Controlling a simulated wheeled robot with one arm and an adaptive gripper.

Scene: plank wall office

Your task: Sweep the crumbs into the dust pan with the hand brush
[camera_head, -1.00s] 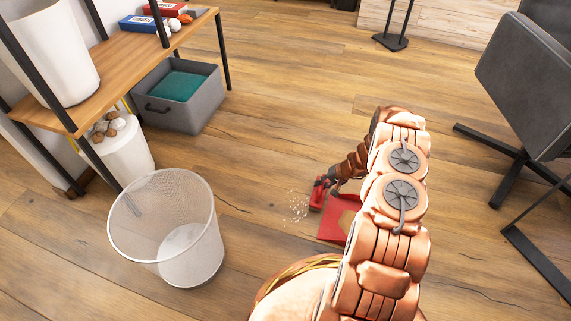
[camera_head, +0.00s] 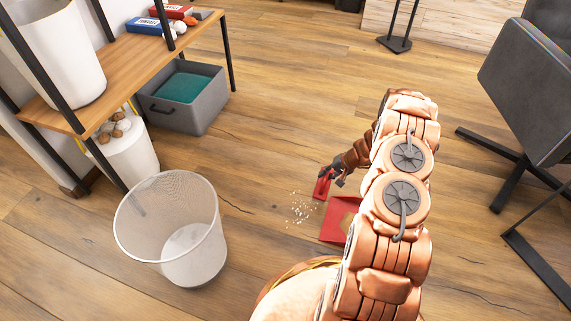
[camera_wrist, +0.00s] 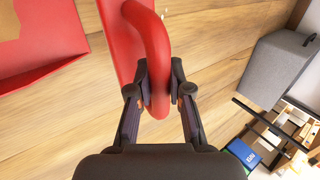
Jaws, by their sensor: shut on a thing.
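My gripper (camera_wrist: 160,85) is shut on the looped red handle of the hand brush (camera_wrist: 150,35) in the wrist view. In the head view the red brush (camera_head: 322,186) is small and held just beyond the dust pan. The red dust pan (camera_head: 336,228) lies on the floor, partly hidden by my arm. Its corner also shows at the upper left of the wrist view (camera_wrist: 62,45). The pale crumbs (camera_head: 300,209) lie scattered on the floor to the left of the pan and below left of the brush. The brush's bristles are hidden.
A wire mesh bin (camera_head: 170,225) stands left of the crumbs. A shelf (camera_head: 130,70) with a grey box (camera_head: 190,122) under it is at the upper left. A dark chair (camera_head: 525,95) stands at the right. The floor beyond the brush is clear.

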